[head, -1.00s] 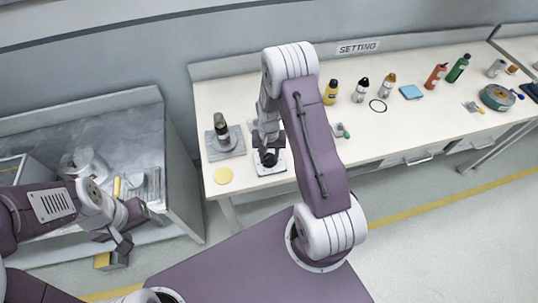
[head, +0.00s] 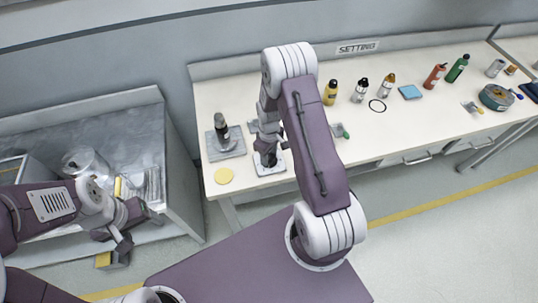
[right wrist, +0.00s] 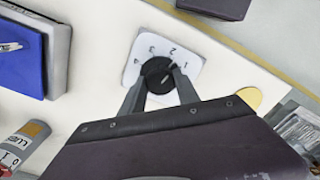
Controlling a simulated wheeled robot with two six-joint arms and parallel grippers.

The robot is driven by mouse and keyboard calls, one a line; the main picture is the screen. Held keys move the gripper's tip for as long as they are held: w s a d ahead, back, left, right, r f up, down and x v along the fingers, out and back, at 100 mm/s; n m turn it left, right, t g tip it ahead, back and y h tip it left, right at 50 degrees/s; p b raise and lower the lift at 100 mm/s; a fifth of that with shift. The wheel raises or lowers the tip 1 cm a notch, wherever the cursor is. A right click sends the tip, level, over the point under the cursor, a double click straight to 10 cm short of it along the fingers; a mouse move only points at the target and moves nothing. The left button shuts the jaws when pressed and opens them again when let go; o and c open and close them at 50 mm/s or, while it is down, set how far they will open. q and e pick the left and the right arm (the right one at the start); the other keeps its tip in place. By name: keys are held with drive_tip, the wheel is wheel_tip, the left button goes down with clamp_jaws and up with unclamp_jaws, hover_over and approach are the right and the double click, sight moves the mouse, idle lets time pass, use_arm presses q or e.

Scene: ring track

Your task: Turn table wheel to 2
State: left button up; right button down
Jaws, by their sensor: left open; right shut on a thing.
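The table wheel is a black knob (right wrist: 158,76) on a white plate (right wrist: 133,72) marked with numerals 1 to 4. The plate also shows in the head view (head: 282,167), lying near the front left of the table. My right gripper (head: 268,158) is over the knob. In the right wrist view its two fingers (right wrist: 159,82) are shut on the knob's sides. A pale mark on the knob points up and right, seemingly between 1 and 2; its exact setting is hard to tell. My left gripper (head: 118,248) is open at the lower left, away from the wheel.
A grey-based device (head: 225,146) stands left of the wheel, with a yellow disc (head: 224,176) in front. A sign (head: 357,47) reads SETTING.

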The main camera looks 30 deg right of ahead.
drive_tip(key=shift+w+r+n, duration=0.1)
drive_tip(key=shift+n, duration=1.5)
drive_tip(key=c, duration=0.9)
unclamp_jaws()
wheel_tip(320, 180, up, 9)
